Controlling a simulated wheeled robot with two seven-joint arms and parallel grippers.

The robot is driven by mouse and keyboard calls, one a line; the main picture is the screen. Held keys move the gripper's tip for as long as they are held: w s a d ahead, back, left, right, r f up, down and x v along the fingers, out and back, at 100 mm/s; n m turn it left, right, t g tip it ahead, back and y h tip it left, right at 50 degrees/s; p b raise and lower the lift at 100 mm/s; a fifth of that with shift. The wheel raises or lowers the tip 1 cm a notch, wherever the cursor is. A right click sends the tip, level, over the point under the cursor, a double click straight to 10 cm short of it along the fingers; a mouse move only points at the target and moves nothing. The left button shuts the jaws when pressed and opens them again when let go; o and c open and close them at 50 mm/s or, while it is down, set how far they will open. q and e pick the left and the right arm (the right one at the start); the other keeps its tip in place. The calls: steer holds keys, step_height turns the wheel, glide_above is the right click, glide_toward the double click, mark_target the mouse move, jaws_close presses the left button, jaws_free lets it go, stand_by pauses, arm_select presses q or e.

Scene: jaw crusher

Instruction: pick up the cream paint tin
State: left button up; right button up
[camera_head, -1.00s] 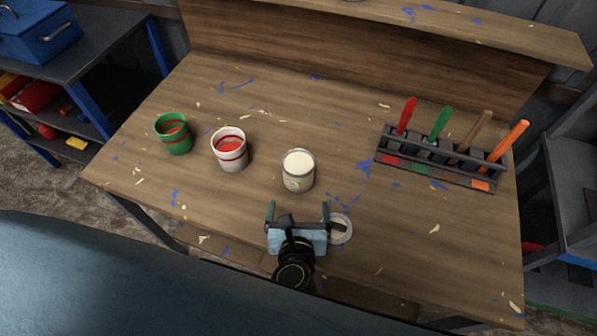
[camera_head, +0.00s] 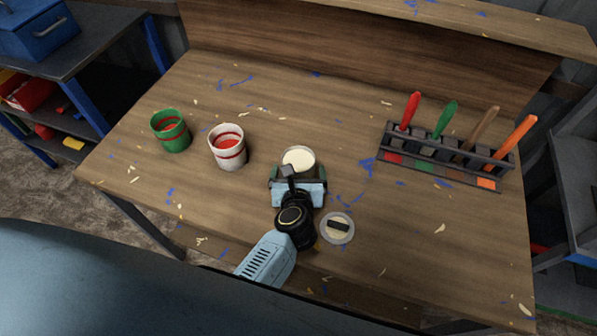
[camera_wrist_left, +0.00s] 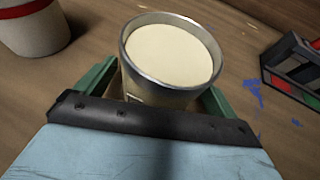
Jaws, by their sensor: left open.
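The cream paint tin (camera_head: 299,158) stands upright on the wooden table, open-topped and filled with cream paint. In the left wrist view the tin (camera_wrist_left: 172,55) sits between the two green fingers, its metal rim in full view and its lower part hidden by the gripper. My left gripper (camera_head: 298,172) is open, with a finger on each side of the tin; I cannot tell whether either finger touches it. My right gripper is not in view.
A white tin with red paint (camera_head: 228,147) and a green tin (camera_head: 171,131) stand to the left. A round lid (camera_head: 337,228) lies near the front. A rack (camera_head: 440,170) of coloured-handled tools stands at right. The table's middle back is clear.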

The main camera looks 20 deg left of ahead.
arm_select(q)
steer(key=c, duration=1.3)
steer(key=shift+r, duration=0.15)
steer(key=shift+c, duration=0.7)
